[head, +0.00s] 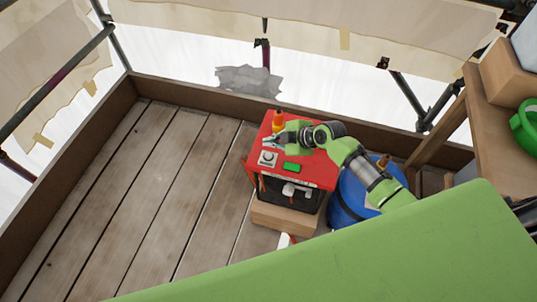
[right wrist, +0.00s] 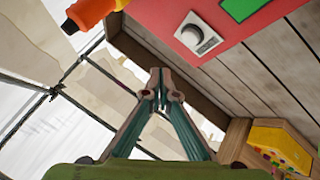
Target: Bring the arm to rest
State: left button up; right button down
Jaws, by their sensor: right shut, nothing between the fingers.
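My right arm comes in from the right in the head view, and its gripper (head: 269,143) is over the top of a red box (head: 318,172). In the right wrist view the gripper's fingers (right wrist: 161,80) meet at the tips, shut and empty. An orange object (head: 278,122) stands by the box's back edge, close to the gripper; it also shows at the top left of the right wrist view (right wrist: 92,12). The box's top has a grey-white knob (head: 268,158) and a green patch (head: 292,167). My left gripper is not in view.
The red box sits on a wooden block (head: 285,218). A blue drum (head: 348,203) stands right of it, below my arm. A wooden shelf (head: 500,150) at the right holds a green ring-shaped object (head: 524,128). The plank floor (head: 150,190) at the left is clear.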

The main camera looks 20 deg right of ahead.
dwell(0.3)
jog(key=s+a+m+g+h, duration=0.1)
jog(key=s+a+m, duration=0.15)
jog(key=s, duration=0.55)
jog(key=s+a+m+g, duration=0.1)
jog(key=s+a+m, duration=0.15)
jog(key=s, duration=0.55)
jog(key=s+d+r+m+g+h, duration=0.1)
jog(key=s+d+r+m+h, duration=0.15)
jog(key=s+d+m, duration=0.4)
jog(key=s+d+r+m+g+h, duration=0.1)
jog(key=s+d+r+m+h, duration=0.15)
jog(key=s, duration=0.65)
notch_tip(320, 180, down, 25)
jog(key=a+g, duration=0.1)
jog(key=s+d+f+g, duration=0.1)
jog(key=s+d+f, duration=0.2)
jog(key=s+f, duration=1.3)
jog(key=shift+s+f, duration=0.4)
jog(key=shift+s, duration=0.85)
